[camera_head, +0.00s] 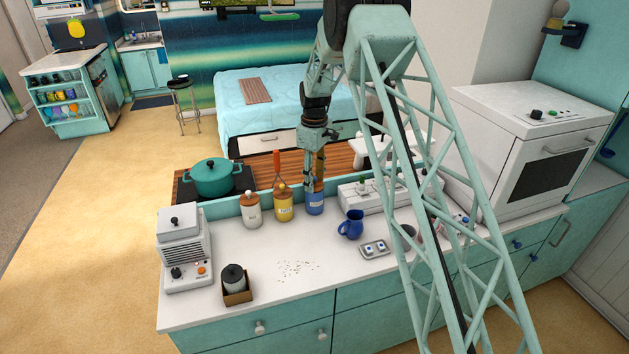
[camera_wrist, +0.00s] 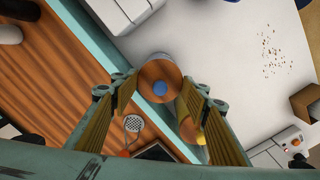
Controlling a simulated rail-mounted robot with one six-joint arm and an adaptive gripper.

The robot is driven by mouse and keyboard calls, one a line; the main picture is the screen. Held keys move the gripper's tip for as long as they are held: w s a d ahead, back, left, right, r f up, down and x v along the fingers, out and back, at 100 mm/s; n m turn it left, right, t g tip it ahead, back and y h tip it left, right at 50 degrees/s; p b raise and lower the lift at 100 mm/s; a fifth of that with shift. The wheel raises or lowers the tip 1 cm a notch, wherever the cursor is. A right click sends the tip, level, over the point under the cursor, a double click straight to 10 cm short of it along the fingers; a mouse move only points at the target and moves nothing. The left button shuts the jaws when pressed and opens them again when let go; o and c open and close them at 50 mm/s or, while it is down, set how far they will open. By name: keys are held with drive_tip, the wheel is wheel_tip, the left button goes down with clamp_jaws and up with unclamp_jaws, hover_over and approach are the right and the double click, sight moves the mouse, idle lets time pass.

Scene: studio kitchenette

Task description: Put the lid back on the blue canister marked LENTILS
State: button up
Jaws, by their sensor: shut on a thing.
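The blue canister (camera_head: 315,204) stands upright on the white counter, at the right end of a row of canisters. A round wooden lid with a blue knob (camera_wrist: 160,88) is between the fingers of my gripper (camera_wrist: 160,80) in the wrist view. My gripper (camera_head: 314,184) is shut on this lid, pointing down directly over the blue canister. The fingers hide the canister's top in the head view. Whether the lid touches the rim or is slightly above it, I cannot tell. The canister's label is too small to read.
A yellow canister (camera_head: 284,204) and a white canister (camera_head: 250,211) stand close to the left. A blue jug (camera_head: 351,224) stands to the right.

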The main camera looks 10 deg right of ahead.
drive_tip(key=o, duration=0.9)
drive_tip(key=shift+o, duration=0.5)
drive_tip(key=o, duration=0.4)
drive_tip(key=shift+r, duration=0.25)
drive_tip(key=shift+r+p, duration=1.3)
drive_tip(key=shift+r, duration=1.9)
